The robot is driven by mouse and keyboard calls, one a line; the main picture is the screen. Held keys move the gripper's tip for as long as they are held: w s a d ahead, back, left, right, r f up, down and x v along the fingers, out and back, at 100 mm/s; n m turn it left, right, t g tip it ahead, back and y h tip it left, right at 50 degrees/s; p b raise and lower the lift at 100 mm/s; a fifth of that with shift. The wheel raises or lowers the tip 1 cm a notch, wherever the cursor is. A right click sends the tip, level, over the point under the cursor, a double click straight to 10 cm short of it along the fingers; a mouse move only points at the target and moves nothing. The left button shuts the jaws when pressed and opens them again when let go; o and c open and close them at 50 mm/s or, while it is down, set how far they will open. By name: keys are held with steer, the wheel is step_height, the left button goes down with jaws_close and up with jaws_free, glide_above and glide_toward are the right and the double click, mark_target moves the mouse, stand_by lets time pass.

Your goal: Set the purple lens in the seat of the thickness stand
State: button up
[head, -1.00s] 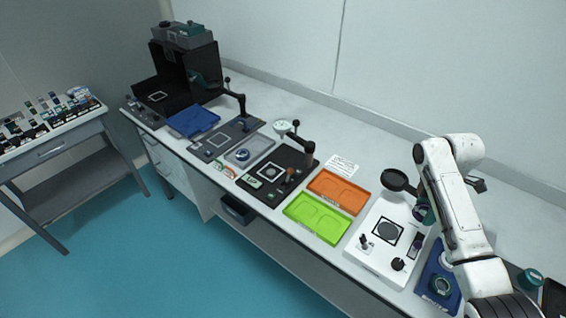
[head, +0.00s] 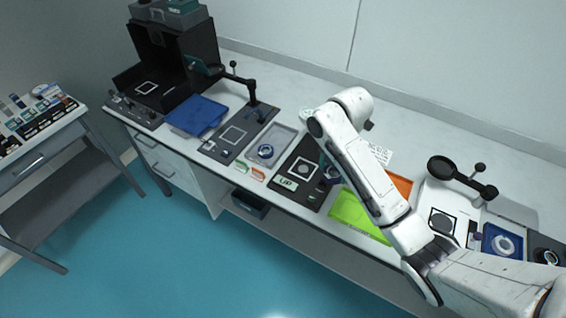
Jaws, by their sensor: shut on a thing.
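The thickness stand (head: 288,184) seems to be the black base in the middle of the bench, with a white square outline around its round seat (head: 303,169). My gripper (head: 328,168) is over the right side of this base, just right of the seat, and partly hidden by my arm. It is shut on a small dark round piece with a purple-blue tint (head: 333,174), which looks like the purple lens. The piece is apart from the seat; its height above the base is hard to tell. My arm hides the stand's right part and most of its upright.
A green tray (head: 352,212) and an orange tray (head: 402,185) lie right of the stand, partly under my arm. A grey tray (head: 285,137) with a blue ring is at its left. A white unit with a black magnifier (head: 443,168) and a blue tray (head: 489,232) are farther right.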

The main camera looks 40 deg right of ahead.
steer(key=b, duration=1.1)
glide_toward(304, 169)
steer(key=s+a+r, duration=0.1)
steer(key=s+r, duration=0.1)
steer(key=s, duration=0.2)
steer(key=w+f, duration=0.2)
steer(key=w+f+b, duration=0.1)
steer(key=f, duration=0.1)
steer(key=shift+w+d+f, duration=0.1)
steer(key=shift+w+d, duration=0.05)
steer(key=shift+d, duration=0.2)
steer(key=shift+w+d+f, duration=0.15)
steer(key=shift+w+f, duration=0.3)
steer(key=shift+f, duration=1.65)
steer(key=shift+s+f+b, duration=0.1)
steer(key=shift+f+b, duration=0.2)
steer(key=shift+f, duration=0.05)
